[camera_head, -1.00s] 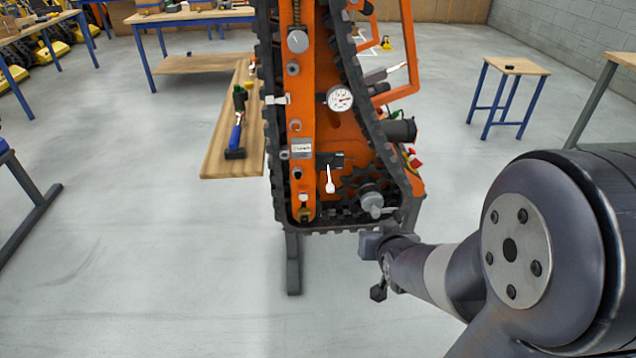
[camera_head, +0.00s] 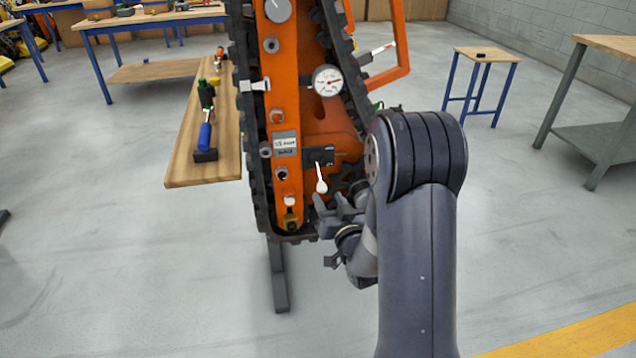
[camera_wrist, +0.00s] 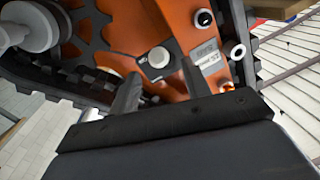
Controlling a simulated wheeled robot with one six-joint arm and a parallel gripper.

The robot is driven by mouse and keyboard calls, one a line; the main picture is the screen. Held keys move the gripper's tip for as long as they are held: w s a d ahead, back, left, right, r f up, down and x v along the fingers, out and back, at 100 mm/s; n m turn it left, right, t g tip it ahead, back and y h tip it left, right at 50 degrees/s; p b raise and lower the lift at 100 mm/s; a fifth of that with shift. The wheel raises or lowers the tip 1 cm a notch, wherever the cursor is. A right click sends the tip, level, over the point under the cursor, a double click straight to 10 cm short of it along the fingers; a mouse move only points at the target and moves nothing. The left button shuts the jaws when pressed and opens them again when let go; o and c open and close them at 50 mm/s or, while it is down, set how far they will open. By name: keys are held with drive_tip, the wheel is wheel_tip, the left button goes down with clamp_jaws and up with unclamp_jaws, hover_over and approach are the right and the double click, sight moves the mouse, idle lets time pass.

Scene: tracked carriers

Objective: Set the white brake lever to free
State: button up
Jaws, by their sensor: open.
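The white brake lever (camera_head: 321,178) hangs down, almost vertical, from a black mount (camera_head: 319,154) low on the orange tracked carrier (camera_head: 285,105). In the wrist view the lever's round white end (camera_wrist: 158,57) is seen nearly end-on, ahead of the fingertips and between them. My gripper (camera_head: 335,205) is open and empty, just below and to the right of the lever's tip. Its two dark fingers also show in the wrist view (camera_wrist: 157,88). I cannot tell from these views whether a finger touches the lever.
A white dial gauge (camera_head: 327,81) and a silver side latch (camera_head: 255,86) sit above the lever. A pale knob (camera_wrist: 35,25) is close on the left in the wrist view. Black track (camera_head: 257,185) edges the carrier. A wooden shelf (camera_head: 180,172) holds tools. The front floor is clear.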

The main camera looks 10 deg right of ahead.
sight(319, 182)
drive_tip(key=w, duration=0.5)
drive_tip(key=w+a, duration=0.1)
drive_tip(key=w, duration=0.2)
drive_tip(key=shift+c, duration=0.3)
clamp_jaws()
